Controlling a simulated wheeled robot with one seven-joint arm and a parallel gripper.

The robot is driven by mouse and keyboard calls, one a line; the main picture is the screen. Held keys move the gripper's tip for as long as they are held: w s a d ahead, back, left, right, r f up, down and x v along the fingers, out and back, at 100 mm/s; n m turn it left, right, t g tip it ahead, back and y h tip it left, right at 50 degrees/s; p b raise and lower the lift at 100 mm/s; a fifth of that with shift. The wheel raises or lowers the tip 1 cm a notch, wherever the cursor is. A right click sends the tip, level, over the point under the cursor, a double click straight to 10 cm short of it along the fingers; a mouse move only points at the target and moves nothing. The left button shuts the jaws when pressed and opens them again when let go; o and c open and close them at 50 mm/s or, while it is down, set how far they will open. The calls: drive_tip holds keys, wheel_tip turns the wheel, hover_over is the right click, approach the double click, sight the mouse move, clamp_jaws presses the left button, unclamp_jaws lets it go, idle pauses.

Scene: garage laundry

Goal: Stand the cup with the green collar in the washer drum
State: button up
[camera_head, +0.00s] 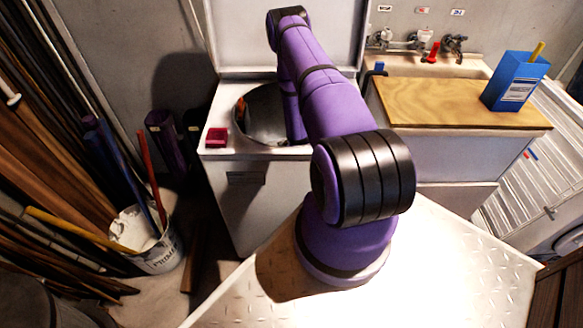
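The washer (226,172) is a white top-loader with its lid raised against the wall. Its round drum opening (262,117) shows a grey metal inside. My purple arm reaches over the washer, and its far part bends down toward the drum opening. My gripper is not visible; the arm and the drum's rim hide that area. I cannot see a cup with a green collar. A small orange-brown patch (240,108) shows at the left inside of the drum; I cannot tell what it is.
A red block (217,137) sits on the washer's front left corner. A wooden board (450,102) lies right of the washer, bearing a blue box (515,82). Taps line the wall behind a sink. A white bucket (158,250) with poles stands left, beside stacked planks.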

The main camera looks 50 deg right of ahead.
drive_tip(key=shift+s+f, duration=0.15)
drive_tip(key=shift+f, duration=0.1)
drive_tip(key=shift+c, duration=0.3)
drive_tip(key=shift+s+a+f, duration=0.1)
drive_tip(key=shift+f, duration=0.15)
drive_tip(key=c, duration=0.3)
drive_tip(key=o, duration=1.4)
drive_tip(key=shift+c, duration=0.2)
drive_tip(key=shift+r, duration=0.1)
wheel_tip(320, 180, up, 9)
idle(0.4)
